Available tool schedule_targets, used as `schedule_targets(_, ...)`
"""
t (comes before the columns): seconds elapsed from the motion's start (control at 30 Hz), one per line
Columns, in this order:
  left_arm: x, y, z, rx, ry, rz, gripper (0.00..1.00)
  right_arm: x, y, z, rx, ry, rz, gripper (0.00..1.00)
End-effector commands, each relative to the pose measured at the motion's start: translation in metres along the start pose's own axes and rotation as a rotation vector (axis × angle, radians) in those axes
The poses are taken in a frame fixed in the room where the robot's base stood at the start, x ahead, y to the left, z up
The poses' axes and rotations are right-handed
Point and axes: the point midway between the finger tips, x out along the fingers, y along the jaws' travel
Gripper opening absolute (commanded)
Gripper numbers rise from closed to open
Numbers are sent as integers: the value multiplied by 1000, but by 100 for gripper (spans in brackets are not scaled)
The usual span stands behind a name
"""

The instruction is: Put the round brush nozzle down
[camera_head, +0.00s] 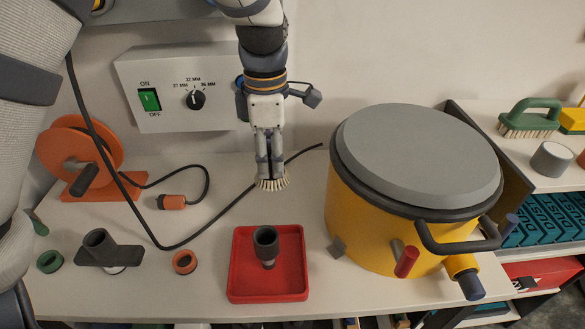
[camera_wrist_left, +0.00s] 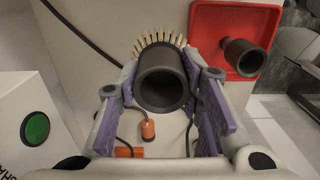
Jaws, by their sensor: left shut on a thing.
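The round brush nozzle has a ring of pale bristles (camera_head: 272,184) and a dark tubular neck. My left gripper (camera_head: 270,162) points down and is shut on it, behind the red tray in the head view. In the left wrist view the open dark neck of the round brush nozzle (camera_wrist_left: 163,82) sits between the purple-padded fingers of my left gripper (camera_wrist_left: 163,98), with bristles fanning out beyond it. I cannot tell whether the bristles touch the bench. My right gripper is not in view.
A red tray (camera_head: 237,290) holds a dark grey adapter (camera_head: 266,243). A yellow drum (camera_head: 365,225) with a grey lid stands right. A black cable (camera_head: 215,222) crosses the bench. A flat dark nozzle (camera_head: 110,254), orange ring (camera_head: 185,262) and orange reel (camera_head: 70,150) are left.

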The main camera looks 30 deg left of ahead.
Motion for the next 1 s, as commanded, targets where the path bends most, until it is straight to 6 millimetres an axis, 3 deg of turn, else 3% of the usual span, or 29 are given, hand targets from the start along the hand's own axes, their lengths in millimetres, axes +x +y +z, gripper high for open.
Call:
schedule_targets(0.03, 30, 10, 1, -1, 14, -27, 0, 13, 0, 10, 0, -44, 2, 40)
schedule_targets(0.1, 45, 22, 3, -1, 13, -25, 0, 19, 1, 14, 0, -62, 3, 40)
schedule_targets(0.37, 66, 46, 7, -1, 6, -14, 0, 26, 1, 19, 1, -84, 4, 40)
schedule_targets(0.53, 95, 48, 7, 0, 6, -14, 0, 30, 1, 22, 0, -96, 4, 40)
schedule_targets(0.87, 99, 48, 7, 1, 4, -9, 0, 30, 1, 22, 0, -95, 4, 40)
schedule_targets(0.9, 100, 48, 7, 1, 4, -9, 36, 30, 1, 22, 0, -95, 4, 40)
schedule_targets(1.0, 99, 48, 7, 1, 3, -9, 54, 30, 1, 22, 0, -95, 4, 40)
